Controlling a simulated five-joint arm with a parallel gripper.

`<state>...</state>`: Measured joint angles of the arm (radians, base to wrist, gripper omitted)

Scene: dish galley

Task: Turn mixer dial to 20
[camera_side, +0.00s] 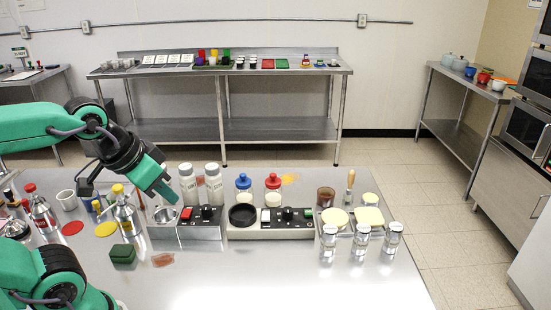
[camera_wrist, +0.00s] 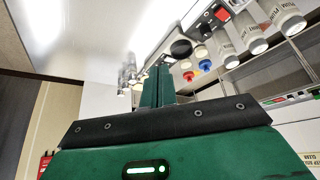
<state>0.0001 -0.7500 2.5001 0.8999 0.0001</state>
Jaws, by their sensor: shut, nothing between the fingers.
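The left unit (camera_side: 188,232) has a metal bowl, a red button (camera_side: 186,213) and a black dial (camera_side: 207,213). The right unit (camera_side: 268,231) has a round black plate (camera_side: 243,215) and another black dial (camera_side: 287,214). I cannot tell from labels which is the mixer, and the dial readings are too small to read. My gripper (camera_side: 172,198) is above and left of the left unit's dial, apart from it. Its fingers are together and empty in the wrist view (camera_wrist: 156,86).
White bottles (camera_side: 213,184) stand close behind the left unit. Blue-capped (camera_side: 243,182) and red-capped (camera_side: 273,182) containers stand behind the right unit. Several glass jars (camera_side: 360,242) are at the right.

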